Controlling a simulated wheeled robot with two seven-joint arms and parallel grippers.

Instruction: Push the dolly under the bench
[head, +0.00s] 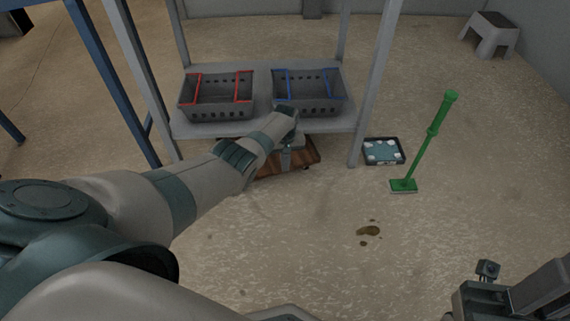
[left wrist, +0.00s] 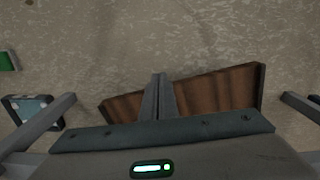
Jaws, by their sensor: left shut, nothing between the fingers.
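The dolly (head: 303,153) is a low brown wooden platform on the floor, at the front edge of the grey bench (head: 190,130). Part of it is under the bench's lower shelf, and my left arm hides its middle. In the left wrist view the dolly (left wrist: 215,92) lies slightly askew behind the fingers. My left gripper (head: 287,160) is shut and empty, low at the dolly; its closed fingers (left wrist: 158,95) overlap the dolly in the left wrist view. I cannot tell if they touch. Part of my right arm shows at the lower right; its jaw state is unclear.
Baskets with red (head: 218,100) and blue handles (head: 305,100) stand on the lower shelf. A blue-grey tray (head: 383,151), a green long-handled tool (head: 433,130) and a brown spill (head: 368,231) are right of the bench. A grey stool (head: 490,32) is far off. Front floor is mostly clear.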

